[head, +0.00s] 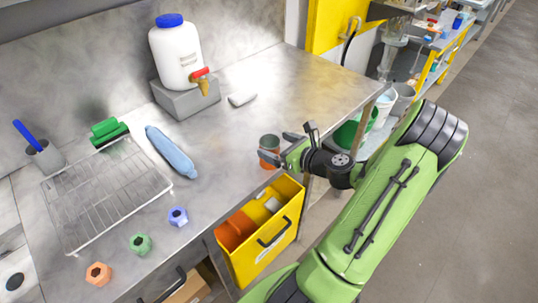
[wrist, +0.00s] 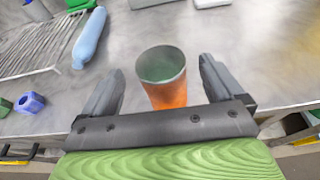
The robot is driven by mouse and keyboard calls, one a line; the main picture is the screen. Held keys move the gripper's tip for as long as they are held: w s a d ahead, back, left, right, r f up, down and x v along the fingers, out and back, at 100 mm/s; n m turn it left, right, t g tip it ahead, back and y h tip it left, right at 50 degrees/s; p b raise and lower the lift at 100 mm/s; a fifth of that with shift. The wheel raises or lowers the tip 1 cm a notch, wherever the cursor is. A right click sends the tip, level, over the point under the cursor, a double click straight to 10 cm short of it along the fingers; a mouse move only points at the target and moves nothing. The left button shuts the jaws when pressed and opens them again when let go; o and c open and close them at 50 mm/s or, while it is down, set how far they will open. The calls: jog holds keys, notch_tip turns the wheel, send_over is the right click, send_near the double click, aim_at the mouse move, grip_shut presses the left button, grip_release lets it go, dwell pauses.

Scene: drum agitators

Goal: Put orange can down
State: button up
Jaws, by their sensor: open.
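The orange can (head: 268,146) stands upright on the metal bench near its front edge. It has an orange lower part, a grey upper band and an open top. In the wrist view the can (wrist: 164,80) is between the two fingers, with a visible gap on each side. My gripper (head: 281,148) is open around the can, and its fingers do not appear to touch it. In the wrist view the gripper (wrist: 160,85) shows both fingers spread. The can's underside is hidden.
A wire rack (head: 108,190), a blue bottle (head: 171,151) and coloured hex nuts (head: 140,243) lie to the left. A white jug (head: 177,52) stands on a grey block behind. An open yellow drawer (head: 262,262) juts out below the bench edge. The bench's right part is clear.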

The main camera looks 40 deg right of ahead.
aim_at(263, 139)
jog(key=x, duration=0.5)
jog(key=shift+w+b, duration=0.3)
jog(key=shift+b, duration=0.05)
jog(key=shift+s+r, duration=0.1)
jog(key=shift+s, duration=0.05)
jog(key=shift+c, duration=0.2)
jog(key=c, duration=1.1)
jog(key=shift+c, duration=0.2)
jog(key=shift+r, duration=0.1)
